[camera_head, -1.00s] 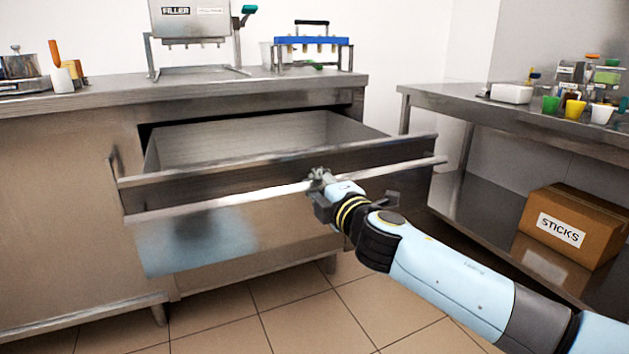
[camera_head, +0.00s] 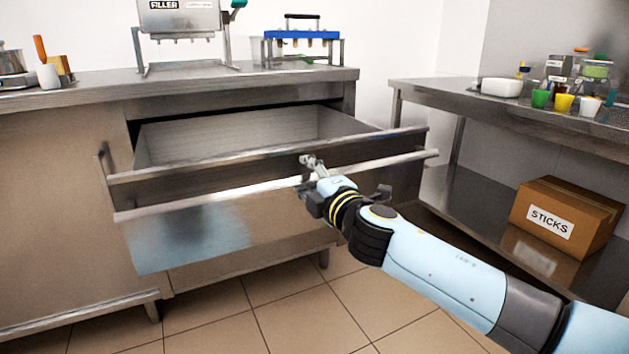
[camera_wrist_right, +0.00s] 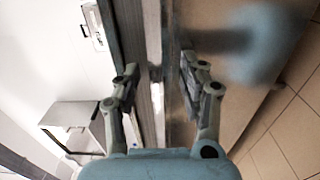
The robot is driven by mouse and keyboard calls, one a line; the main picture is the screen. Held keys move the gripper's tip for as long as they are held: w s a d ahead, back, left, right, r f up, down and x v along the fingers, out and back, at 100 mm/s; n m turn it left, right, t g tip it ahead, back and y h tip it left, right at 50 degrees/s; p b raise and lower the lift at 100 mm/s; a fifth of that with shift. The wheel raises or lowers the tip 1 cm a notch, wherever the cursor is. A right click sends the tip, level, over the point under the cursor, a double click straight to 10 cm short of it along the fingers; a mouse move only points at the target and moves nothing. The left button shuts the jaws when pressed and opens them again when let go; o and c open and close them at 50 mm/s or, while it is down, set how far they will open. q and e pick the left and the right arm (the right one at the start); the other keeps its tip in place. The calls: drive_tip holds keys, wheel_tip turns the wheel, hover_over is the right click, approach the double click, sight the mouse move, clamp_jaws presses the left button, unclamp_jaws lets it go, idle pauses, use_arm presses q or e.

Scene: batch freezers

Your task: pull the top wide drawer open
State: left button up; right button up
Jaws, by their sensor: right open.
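The top wide drawer (camera_head: 150,188) stands pulled out of the steel counter, and its inside looks empty. Its long bar handle (camera_head: 385,163) runs across the front. My right gripper (camera_head: 308,160) is at the handle, near the middle of the bar. In the right wrist view the fingers (camera_wrist_right: 158,80) are open, one on each side of the bar (camera_wrist_right: 153,45), with gaps showing between them. My left gripper is not in view.
The filler machine (camera_head: 180,18) and a blue-topped rack (camera_head: 300,36) stand on the counter (camera_head: 90,90). At right a steel table (camera_head: 480,103) holds cups, with a box marked STICKS (camera_head: 565,215) on its lower shelf. Tiled floor (camera_head: 290,310) is clear below the drawer.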

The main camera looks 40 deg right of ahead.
drive_tip(key=v, duration=1.2)
drive_tip(key=shift+w, duration=0.1)
